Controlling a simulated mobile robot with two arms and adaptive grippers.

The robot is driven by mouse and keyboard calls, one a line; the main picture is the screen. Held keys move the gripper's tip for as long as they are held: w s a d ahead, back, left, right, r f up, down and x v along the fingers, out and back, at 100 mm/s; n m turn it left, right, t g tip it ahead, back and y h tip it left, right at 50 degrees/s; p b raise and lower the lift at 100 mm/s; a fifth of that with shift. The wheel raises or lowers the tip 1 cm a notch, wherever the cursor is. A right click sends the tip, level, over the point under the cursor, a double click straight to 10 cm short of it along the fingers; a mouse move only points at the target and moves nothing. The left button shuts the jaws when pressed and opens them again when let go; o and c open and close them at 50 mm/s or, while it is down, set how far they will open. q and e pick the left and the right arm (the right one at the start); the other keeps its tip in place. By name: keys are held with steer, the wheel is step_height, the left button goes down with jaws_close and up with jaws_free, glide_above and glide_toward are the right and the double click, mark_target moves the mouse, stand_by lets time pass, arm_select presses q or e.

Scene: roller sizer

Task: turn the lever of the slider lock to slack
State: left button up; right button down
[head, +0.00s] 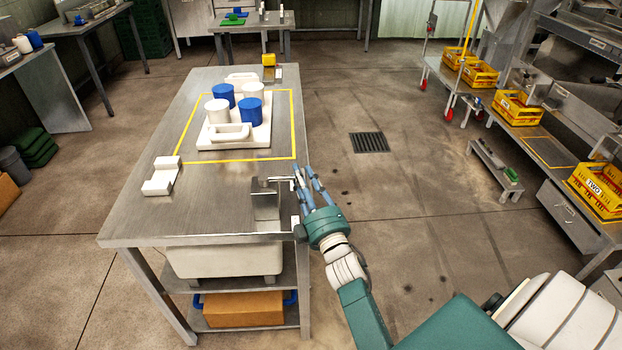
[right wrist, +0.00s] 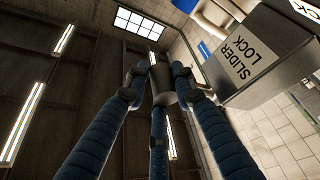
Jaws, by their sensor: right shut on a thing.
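The slider lock (head: 265,208) is a small grey metal box at the near right edge of the steel table. Its printed label faces my camera in the right wrist view (right wrist: 245,52). A thin bar, apparently the lever (head: 283,179), shows at its top and points right. My right gripper (head: 304,180) is beside the lock at the table edge, with its blue fingers pointing away from me. In the right wrist view the fingers are shut around a grey knob-like end of the lever (right wrist: 163,88). The fingers partly hide the lever. My left gripper is not in view.
A white tray (head: 262,136) with blue and white cups stands farther back on the table (head: 215,212), inside a yellow outline. A white block (head: 160,180) lies at the left edge. The floor right of the table is clear around a drain (head: 369,142).

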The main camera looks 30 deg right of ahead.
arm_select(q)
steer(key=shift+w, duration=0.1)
arm_select(e)
steer(key=shift+a+f, duration=0.25)
steer(key=shift+a, duration=0.05)
steer(key=c, duration=1.5)
jaws_free()
steer(key=shift+c, duration=0.2)
steer(key=shift+a+r, duration=0.1)
steer(key=shift+a, duration=0.1)
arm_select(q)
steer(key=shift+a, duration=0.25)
arm_select(e)
steer(key=shift+d, duration=0.1)
steer(key=shift+d, duration=0.1)
steer(key=v, duration=0.7)
steer(key=shift+s, duration=0.25)
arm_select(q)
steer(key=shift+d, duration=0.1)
